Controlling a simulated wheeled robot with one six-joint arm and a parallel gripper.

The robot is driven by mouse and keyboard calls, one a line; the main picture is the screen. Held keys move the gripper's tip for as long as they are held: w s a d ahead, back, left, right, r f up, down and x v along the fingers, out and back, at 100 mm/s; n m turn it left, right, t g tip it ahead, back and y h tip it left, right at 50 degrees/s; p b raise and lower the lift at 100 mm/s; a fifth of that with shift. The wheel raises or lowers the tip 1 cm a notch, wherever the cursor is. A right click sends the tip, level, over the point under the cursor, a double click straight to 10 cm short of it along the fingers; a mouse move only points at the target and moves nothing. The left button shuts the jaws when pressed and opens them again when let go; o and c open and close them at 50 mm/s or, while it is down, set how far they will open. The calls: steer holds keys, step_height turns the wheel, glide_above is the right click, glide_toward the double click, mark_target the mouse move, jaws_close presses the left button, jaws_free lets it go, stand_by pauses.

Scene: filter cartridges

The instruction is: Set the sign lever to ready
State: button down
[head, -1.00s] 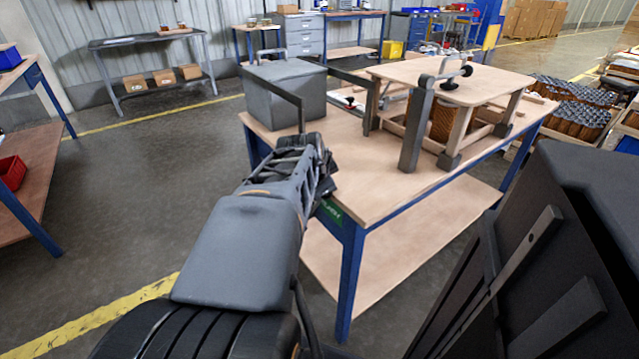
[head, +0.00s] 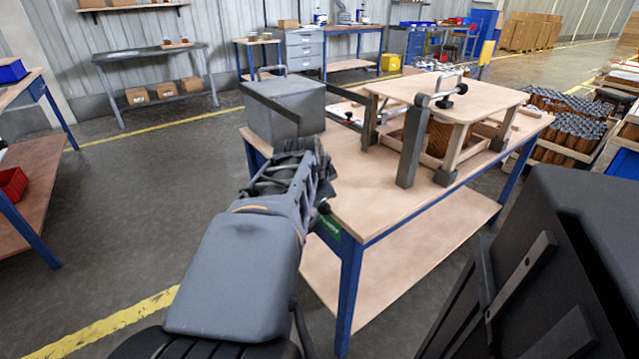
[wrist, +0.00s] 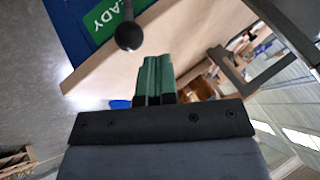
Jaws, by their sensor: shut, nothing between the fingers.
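The sign is a green plate (wrist: 104,20) on the blue table frame. White letters "ADY" show on it in the wrist view; the rest is cut off. It also shows small in the head view (head: 328,227). The lever's black ball knob (wrist: 128,36) is at the sign's lower right edge in the wrist view; in the head view the knob (head: 323,208) is just above the sign. My gripper (wrist: 157,62) has its green fingers together and empty, apart from the knob. In the head view the fingertips are hidden behind my dark wrist, near the table corner.
The wooden tabletop (head: 365,195) lies beside my gripper. A grey box (head: 285,105) with a dark bar frame and a wooden stand (head: 450,95) with a dark post (head: 411,150) are on it. Open floor (head: 150,220) lies to the left.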

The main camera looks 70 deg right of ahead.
steer(key=s+a+r+p, duration=0.4)
steer(key=a+r, duration=0.6)
steer(key=a, duration=0.3)
steer(key=shift+s, duration=0.55)
